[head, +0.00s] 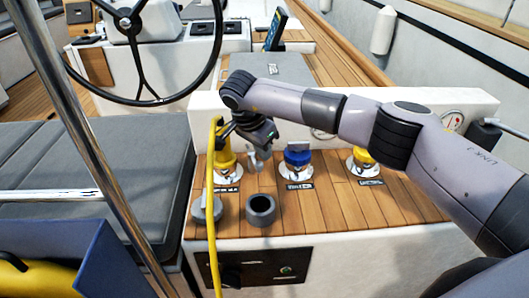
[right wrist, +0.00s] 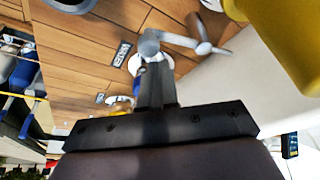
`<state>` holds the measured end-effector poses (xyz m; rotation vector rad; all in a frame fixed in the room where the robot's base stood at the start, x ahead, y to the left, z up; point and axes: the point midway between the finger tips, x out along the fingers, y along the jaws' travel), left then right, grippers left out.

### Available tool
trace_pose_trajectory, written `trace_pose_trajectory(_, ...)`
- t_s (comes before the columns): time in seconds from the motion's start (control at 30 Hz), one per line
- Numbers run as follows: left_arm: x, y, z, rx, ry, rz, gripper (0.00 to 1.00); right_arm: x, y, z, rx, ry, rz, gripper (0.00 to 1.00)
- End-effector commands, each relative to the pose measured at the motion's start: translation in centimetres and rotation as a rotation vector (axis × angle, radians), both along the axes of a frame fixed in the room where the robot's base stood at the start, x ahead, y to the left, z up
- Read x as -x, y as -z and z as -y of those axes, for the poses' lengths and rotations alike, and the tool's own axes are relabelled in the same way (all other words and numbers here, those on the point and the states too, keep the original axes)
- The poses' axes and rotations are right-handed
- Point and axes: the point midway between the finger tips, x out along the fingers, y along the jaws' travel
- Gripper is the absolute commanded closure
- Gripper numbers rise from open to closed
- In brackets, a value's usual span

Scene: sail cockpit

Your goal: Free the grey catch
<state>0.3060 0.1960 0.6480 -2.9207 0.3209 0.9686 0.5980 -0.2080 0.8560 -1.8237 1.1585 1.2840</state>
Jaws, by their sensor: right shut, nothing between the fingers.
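The grey catch (head: 256,158) is a small metal lever beside the left yellow plug (head: 224,158) on the wooden deck panel. It also shows in the right wrist view as a grey arm with a pronged end (right wrist: 182,42). My right gripper (head: 262,138) is above and close to the catch, with its fingers shut and empty. In the right wrist view the shut fingers (right wrist: 156,88) point at the catch's left end. I cannot tell whether they touch it. The yellow plug fills that view's upper right corner. My left gripper is not in view.
A blue-capped fitting (head: 298,158) and another yellow one (head: 363,160) stand to the right. Two grey round sockets (head: 261,210) (head: 206,209) sit in front. A yellow cable (head: 212,245) hangs over the front edge. A steel pole (head: 85,140) and the steering wheel (head: 140,52) stand left.

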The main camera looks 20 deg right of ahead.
Motion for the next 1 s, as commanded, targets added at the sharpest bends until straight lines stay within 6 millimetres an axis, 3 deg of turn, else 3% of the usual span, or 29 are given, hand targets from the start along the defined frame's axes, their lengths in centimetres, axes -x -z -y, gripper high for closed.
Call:
trace_pose_trajectory(0.17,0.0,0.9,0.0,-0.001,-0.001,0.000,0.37,-0.8,0.2,0.0,0.000,0.000,0.000,1.00)
trace_pose_trajectory(0.67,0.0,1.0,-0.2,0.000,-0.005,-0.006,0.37,-1.0,0.0,0.1,0.000,-0.001,0.000,1.00)
trace_pose_trajectory(1.0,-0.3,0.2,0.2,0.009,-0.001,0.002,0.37,-0.2,-5.1,-1.5,0.000,-0.002,0.002,1.00)
